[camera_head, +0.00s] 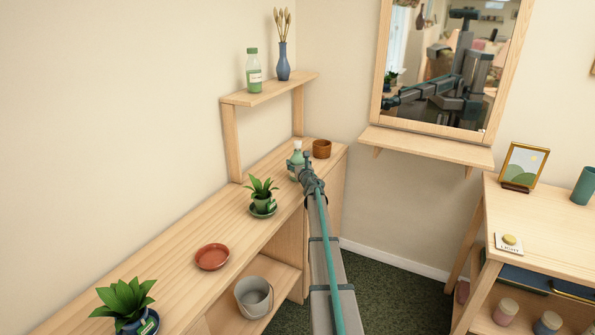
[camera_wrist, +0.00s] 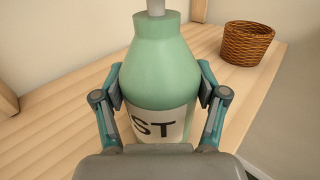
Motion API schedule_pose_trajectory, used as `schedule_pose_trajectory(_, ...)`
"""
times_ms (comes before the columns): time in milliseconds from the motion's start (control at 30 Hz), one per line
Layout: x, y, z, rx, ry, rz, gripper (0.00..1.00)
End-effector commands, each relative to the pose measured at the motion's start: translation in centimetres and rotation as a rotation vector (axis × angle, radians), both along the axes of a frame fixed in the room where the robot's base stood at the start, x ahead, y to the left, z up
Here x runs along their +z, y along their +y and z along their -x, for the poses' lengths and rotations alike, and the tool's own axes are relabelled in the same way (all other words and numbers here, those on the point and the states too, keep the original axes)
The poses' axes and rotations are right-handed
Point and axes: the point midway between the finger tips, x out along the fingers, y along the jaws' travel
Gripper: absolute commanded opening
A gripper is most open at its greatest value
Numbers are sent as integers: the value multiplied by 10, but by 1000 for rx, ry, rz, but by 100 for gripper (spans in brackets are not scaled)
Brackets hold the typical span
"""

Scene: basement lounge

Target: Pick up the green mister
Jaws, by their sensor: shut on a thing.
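The green mister (camera_head: 296,164) stands upright on the wooden counter, near its far end, under the raised shelf. It has a pale green body, a white top and a white label. In the wrist view the mister (camera_wrist: 162,72) fills the middle, and part of the label reads "ST". My gripper (camera_head: 305,172) reaches it from the near right side. In the wrist view my gripper (camera_wrist: 160,95) has one finger on each side of the mister's body, shut on it. The mister's base is hidden behind my gripper.
A brown woven basket (camera_wrist: 248,43) stands right of the mister, close by. A potted plant (camera_head: 262,196) is nearer on the counter (camera_head: 190,229), then a terracotta saucer (camera_head: 212,257). The raised shelf (camera_head: 270,90) holds a green bottle (camera_head: 254,72) and a blue vase (camera_head: 283,62).

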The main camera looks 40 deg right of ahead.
Motion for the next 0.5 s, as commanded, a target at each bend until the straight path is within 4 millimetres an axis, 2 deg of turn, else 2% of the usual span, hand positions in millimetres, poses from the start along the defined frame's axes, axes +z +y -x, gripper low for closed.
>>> schedule_pose_trajectory(33,0,0,0,0,0,0,35)
schedule_pose_trajectory(200,0,0,0,0,0,0,7)
schedule_pose_trajectory(233,2,0,0,1,-2,0,4)
schedule_pose_trajectory(500,2,0,0,1,-1,-1,4)
